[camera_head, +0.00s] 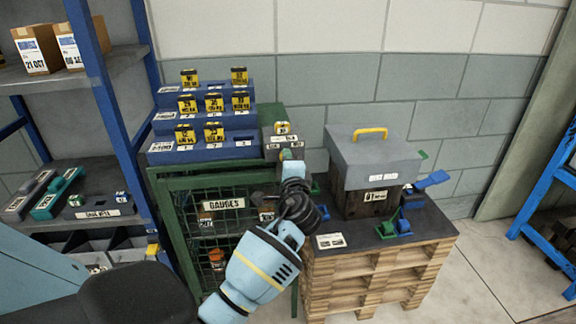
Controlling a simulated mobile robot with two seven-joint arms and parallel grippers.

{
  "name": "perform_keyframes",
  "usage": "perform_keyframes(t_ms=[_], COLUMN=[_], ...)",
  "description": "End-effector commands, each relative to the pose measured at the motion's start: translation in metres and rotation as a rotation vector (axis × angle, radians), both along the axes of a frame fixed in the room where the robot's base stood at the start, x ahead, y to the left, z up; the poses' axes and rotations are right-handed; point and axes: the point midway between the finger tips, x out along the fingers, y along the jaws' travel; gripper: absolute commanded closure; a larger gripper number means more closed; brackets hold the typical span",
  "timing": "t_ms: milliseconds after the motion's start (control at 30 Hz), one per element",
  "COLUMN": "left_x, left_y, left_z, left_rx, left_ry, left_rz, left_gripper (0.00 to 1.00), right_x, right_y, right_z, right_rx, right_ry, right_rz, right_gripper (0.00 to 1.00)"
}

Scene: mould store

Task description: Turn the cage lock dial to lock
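The green mesh cage (178,185) stands in the middle left, with a GAUGES label (223,204) on its front. A grey box (268,133) with a white label sits at the cage's upper right corner. A small yellow and white piece (282,128) shows on this box. I cannot make out the lock dial or its setting; my gripper and wrist cover part of this corner.
Blue stepped racks (206,151) with yellow-tagged blocks stand on the cage. To the right, a grey lidded case with a yellow handle (370,132) sits on a pallet stack (375,277). Shelving (100,220) stands at the left. Floor (490,270) is clear at right.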

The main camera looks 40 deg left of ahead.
Motion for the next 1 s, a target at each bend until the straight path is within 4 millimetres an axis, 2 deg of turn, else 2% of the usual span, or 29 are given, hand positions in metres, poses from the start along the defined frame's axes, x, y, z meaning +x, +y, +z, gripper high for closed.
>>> perform_keyframes(t_ms=[733,767,900,1000], left_x=[0.0003,0.0003,0.0002,0.0002], left_y=[-0.0004,-0.0004,-0.0003,-0.0003], left_z=[0.0003,0.0003,0.0002,0.0002], left_rx=[-0.060,-0.060,-0.060,-0.059], left_ry=[-0.071,-0.071,-0.070,-0.069], left_rz=[-0.002,-0.002,-0.001,-0.001], left_gripper=[1.00,0.70,0.51,0.50], right_x=[0.0024,0.0024,0.0025,0.0025], right_y=[0.0008,0.0008,0.0008,0.0008], right_z=[-0.0027,-0.0027,-0.0027,-0.0027], right_rx=[0.002,0.002,0.002,0.002], right_ry=[-0.004,-0.004,-0.004,-0.004], right_rz=[-0.001,-0.001,-0.001,-0.001], right_gripper=[0.61,0.61,0.61,0.61])
